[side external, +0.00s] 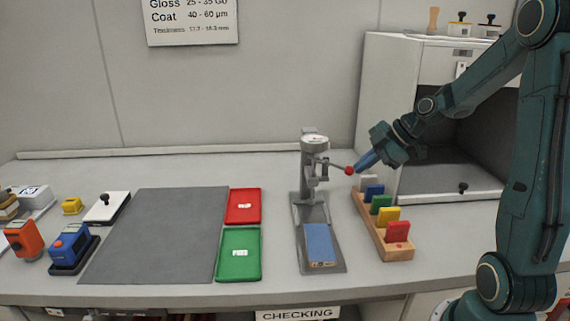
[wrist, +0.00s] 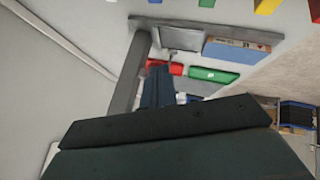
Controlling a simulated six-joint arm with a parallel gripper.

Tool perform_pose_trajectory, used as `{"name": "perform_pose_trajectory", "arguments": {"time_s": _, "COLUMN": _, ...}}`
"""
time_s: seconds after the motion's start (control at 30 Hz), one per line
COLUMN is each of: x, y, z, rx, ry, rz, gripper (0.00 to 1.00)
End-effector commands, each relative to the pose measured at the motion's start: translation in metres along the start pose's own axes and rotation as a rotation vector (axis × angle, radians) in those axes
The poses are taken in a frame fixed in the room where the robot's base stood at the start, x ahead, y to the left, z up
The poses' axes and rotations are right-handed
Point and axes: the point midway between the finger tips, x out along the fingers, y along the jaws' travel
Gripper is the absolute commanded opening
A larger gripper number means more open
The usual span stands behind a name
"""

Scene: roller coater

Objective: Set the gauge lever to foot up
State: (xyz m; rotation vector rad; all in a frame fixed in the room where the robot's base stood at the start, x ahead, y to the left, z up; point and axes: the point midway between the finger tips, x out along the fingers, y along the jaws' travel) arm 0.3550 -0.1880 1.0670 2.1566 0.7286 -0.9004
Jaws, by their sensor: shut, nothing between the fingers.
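The gauge (side external: 313,195) is a grey stand with a post and a round head, standing right of the centre of the table. Its lever ends in a red ball (side external: 349,170) and points right, roughly level with a slight droop. A blue block (side external: 319,243) lies on the gauge's base. My gripper (side external: 361,164) is shut and empty, its blue fingertips at the red ball; I cannot tell whether they touch. In the wrist view the gauge's post (wrist: 132,72) and the blue block (wrist: 236,52) show beyond my gripper (wrist: 157,82). The gauge foot is not clear.
A wooden rack (side external: 385,238) with several coloured plates stands just right of the gauge. A red tray (side external: 243,206) and a green tray (side external: 239,254) lie left of it, beside a grey mat (side external: 155,236). An open white cabinet (side external: 391,95) stands behind my arm.

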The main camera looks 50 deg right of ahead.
Motion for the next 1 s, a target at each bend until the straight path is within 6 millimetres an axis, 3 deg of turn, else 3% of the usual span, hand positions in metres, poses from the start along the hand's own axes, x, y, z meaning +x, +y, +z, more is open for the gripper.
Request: {"name": "perform_pose_trajectory", "arguments": {"time_s": 1.0, "x": 0.002, "y": 0.004, "z": -0.016, "rx": 0.0, "ry": 0.001, "rz": 0.0, "gripper": 0.0}}
